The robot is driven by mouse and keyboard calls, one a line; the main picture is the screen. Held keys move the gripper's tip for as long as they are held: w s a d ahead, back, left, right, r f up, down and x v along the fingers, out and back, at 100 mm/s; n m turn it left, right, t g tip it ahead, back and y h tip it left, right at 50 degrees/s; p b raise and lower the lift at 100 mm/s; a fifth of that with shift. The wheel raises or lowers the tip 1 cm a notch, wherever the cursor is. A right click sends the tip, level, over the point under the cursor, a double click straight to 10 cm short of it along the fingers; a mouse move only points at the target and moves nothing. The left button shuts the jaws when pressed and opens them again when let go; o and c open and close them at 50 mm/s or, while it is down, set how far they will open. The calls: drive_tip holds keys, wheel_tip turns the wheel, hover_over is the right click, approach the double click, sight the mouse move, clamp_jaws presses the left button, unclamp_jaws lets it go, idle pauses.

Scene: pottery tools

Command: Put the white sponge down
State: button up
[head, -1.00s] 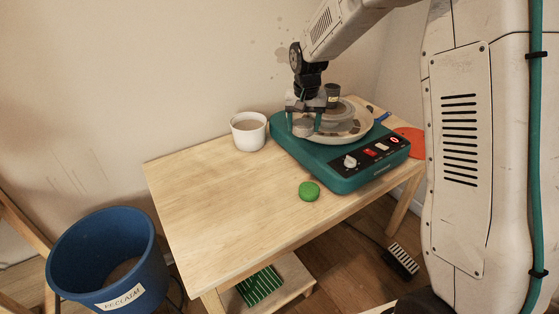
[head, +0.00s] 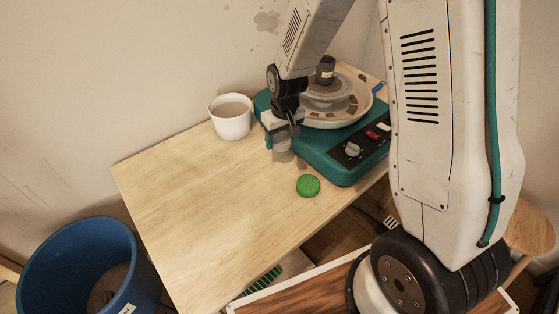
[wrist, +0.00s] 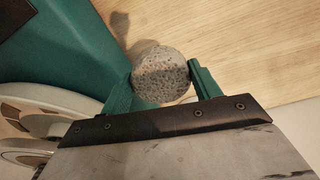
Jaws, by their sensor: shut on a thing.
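The white sponge (wrist: 160,70) is a round, pale grey, pitted disc in the wrist view. My gripper (wrist: 161,84) is shut on it, with one green finger on each side. In the head view my gripper (head: 281,134) is beside the left side of the teal pottery wheel (head: 338,165), over the wooden table (head: 200,190). The sponge also shows between the fingers there, partly hidden. Bare tabletop lies beyond the sponge in the wrist view. I cannot tell how far the sponge is above the table.
A white mug (head: 232,121) stands left of my gripper. A round green sponge (head: 308,186) lies in front of the wheel. A dark jar (head: 325,72) stands on the wheel. A blue bucket (head: 75,268) is at lower left. The table's left and front parts are clear.

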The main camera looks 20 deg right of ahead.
sight(280, 164)
wheel_tip(280, 164, down, 8)
drive_tip(key=shift+f, duration=0.2)
idle(0.3)
drive_tip(key=shift+f, duration=0.2)
drive_tip(key=o, duration=0.4)
drive_tip(key=shift+o, duration=0.2)
drive_tip(key=shift+r, duration=0.1)
